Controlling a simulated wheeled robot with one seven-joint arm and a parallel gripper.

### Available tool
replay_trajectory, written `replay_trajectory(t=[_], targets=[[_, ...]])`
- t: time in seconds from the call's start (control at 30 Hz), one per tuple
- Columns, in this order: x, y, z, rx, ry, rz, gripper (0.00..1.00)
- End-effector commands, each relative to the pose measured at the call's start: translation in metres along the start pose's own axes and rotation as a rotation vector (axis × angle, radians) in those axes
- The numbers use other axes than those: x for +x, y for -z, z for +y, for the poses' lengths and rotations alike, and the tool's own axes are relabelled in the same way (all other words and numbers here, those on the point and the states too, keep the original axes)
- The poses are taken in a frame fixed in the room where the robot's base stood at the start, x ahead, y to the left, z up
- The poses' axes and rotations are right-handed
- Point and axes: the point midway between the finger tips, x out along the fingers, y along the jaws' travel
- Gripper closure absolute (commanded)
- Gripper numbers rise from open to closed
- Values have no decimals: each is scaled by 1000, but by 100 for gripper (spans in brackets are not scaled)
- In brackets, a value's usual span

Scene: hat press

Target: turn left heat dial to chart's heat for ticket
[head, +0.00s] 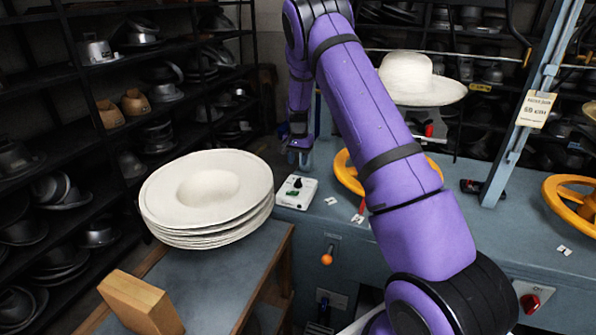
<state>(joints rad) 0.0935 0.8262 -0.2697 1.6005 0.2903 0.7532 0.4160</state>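A white control box (293,195) sits on the left end of the blue-grey bench. It carries a black knob (298,183), which looks like the left heat dial, and a green part below it. The knob's markings are too small to read. My gripper (299,157) hangs just above and behind the box, apart from the knob; its fingers are small and dark, so I cannot tell whether they are open. A cream tag (535,109) with small print and a larger number hangs on the right post. I cannot tell whether it is the chart or the ticket.
Yellow handwheels (572,203) stand on the bench, one partly behind my purple arm. A red knob (531,303) and an orange ball lever (327,259) are on the front. A white hat (418,78) is behind.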

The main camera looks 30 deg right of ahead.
Motion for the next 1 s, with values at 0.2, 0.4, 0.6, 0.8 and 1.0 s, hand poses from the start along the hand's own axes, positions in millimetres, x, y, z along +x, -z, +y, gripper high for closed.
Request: replay_trajectory(t=[0.2,0.4,0.6,0.8,1.0], targets=[[-23,0,0,-1,0,0,62],[-27,0,0,-1,-1,-2,62],[-27,0,0,-1,-1,-1,62],[-27,0,0,-1,-1,-1,62],[-51,-10,0,-22,18,6,62]])
